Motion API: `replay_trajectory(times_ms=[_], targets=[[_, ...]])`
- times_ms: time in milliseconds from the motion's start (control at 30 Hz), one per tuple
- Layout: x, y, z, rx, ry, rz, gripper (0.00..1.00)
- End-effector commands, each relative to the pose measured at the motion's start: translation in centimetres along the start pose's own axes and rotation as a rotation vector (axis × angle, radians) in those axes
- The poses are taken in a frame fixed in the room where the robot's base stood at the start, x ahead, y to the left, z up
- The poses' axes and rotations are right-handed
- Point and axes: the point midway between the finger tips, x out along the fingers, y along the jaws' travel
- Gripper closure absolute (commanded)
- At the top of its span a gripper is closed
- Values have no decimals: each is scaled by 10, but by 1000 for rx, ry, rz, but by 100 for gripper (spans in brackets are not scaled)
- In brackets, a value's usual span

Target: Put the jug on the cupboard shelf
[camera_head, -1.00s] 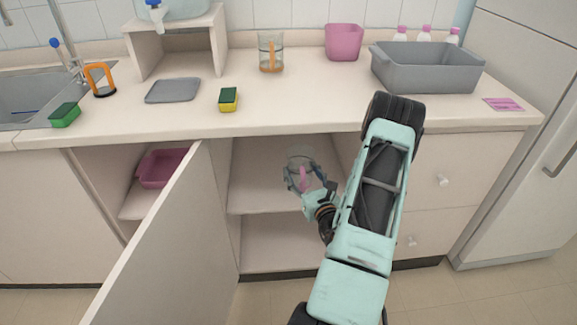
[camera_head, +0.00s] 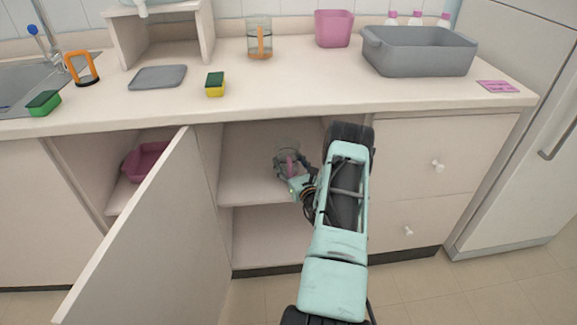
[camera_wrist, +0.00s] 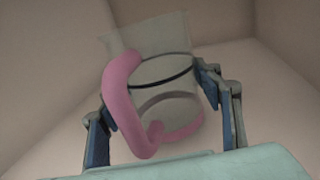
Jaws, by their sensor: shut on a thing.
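The jug is clear with a pink handle (camera_wrist: 122,105); its see-through body (camera_wrist: 165,75) fills the middle of the wrist view. My gripper (camera_wrist: 160,120) is shut on the jug, with a finger on either side of it. In the head view the jug (camera_head: 287,154) is inside the open cupboard, just above or on the upper shelf (camera_head: 245,190); I cannot tell whether its base touches. My gripper (camera_head: 292,170) reaches in from the front right. The jug looks upright in the head view.
The open cupboard door (camera_head: 150,235) stands at the left of the opening. The counter edge (camera_head: 270,112) runs above it and drawers (camera_head: 440,165) are to the right. A pink tub (camera_head: 145,162) sits in the left compartment. The shelf is otherwise clear.

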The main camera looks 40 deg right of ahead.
Motion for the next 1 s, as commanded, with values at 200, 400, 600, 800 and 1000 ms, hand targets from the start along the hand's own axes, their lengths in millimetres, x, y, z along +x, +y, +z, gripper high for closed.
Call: replay_trajectory(times_ms=[200,400,600,800,1000], targets=[[0,0,-10,-1,-3,0,66],[0,0,-14,0,-3,0,66],[0,0,-14,0,-2,0,23],[0,0,-14,0,-2,0,23],[0,0,-7,0,-2,0,23]])
